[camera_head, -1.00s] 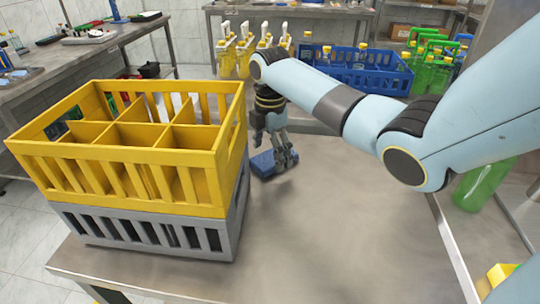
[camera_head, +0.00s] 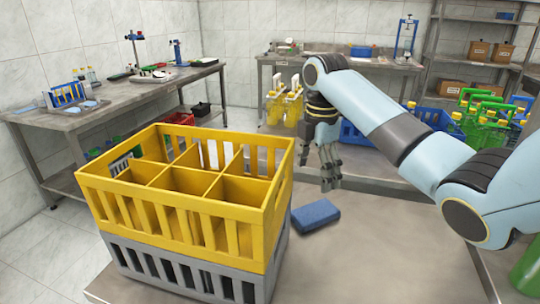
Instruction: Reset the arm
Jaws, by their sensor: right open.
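My right arm comes in from the right edge of the head view. Its gripper (camera_head: 329,176) points down above the steel table, just right of the yellow crate. The gripper is open and holds nothing. A blue sponge-like block (camera_head: 315,215) lies on the table just below and in front of the fingers, apart from them. My left gripper is not in the picture.
A yellow divided crate (camera_head: 188,215) stands on a grey crate (camera_head: 180,272) at the table's left. Behind are a blue crate (camera_head: 357,134), yellow bottle carriers (camera_head: 284,108) and green bottles (camera_head: 485,128). The table's front middle (camera_head: 380,255) is clear.

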